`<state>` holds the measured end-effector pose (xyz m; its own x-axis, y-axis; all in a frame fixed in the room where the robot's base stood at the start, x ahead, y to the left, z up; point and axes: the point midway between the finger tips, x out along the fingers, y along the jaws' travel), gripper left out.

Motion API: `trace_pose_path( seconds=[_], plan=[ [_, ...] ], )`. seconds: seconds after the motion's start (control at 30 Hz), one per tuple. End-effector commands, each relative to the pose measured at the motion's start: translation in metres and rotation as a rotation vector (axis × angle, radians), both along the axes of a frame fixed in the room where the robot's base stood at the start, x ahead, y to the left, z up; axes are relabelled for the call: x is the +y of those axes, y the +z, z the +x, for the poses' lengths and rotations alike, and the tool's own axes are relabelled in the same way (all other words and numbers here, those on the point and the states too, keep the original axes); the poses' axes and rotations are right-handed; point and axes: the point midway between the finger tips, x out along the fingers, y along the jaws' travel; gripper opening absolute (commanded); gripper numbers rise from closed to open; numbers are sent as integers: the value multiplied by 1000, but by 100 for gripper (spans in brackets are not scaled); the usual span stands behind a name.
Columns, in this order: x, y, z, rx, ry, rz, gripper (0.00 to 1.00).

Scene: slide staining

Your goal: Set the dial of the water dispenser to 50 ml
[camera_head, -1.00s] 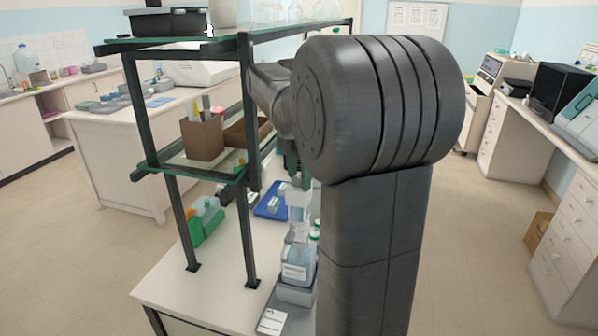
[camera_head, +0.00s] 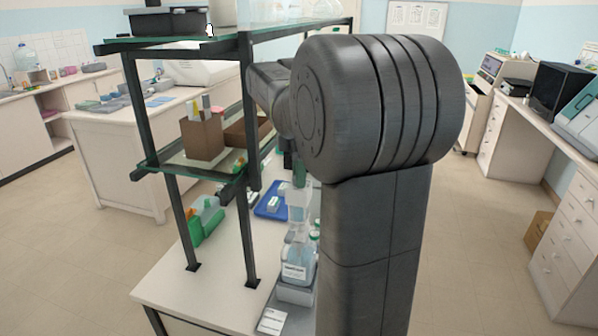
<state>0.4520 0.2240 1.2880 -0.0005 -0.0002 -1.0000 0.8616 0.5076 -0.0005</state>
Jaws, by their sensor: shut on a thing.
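The water dispenser (camera_head: 298,262) stands on the bench near its front right end. It is a clear bottle with a white label and a tall pale pump body above it, upright on a grey base. A green part shows at the top of the pump. My gripper (camera_head: 291,158) shows only as a dark sliver at this green top, shut on the dispenser's upper part. My arm's big grey joint and column hide most of the gripper. The dial and its setting are too small and too covered to read.
A shelf frame with dark posts (camera_head: 250,230) and glass shelves stands just left of the dispenser. A brown box (camera_head: 202,138) is on its lower shelf. A blue tray (camera_head: 272,207) lies behind the dispenser. A white label card (camera_head: 272,320) lies in front. The front left bench top is clear.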

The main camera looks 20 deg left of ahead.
Motion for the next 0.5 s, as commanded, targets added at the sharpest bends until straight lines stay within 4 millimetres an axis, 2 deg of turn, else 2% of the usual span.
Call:
trace_pose_path(
  seconds=[0.5],
  plan=[
    [0, 1, 0, -2, -492, 1, 4]
  ],
)
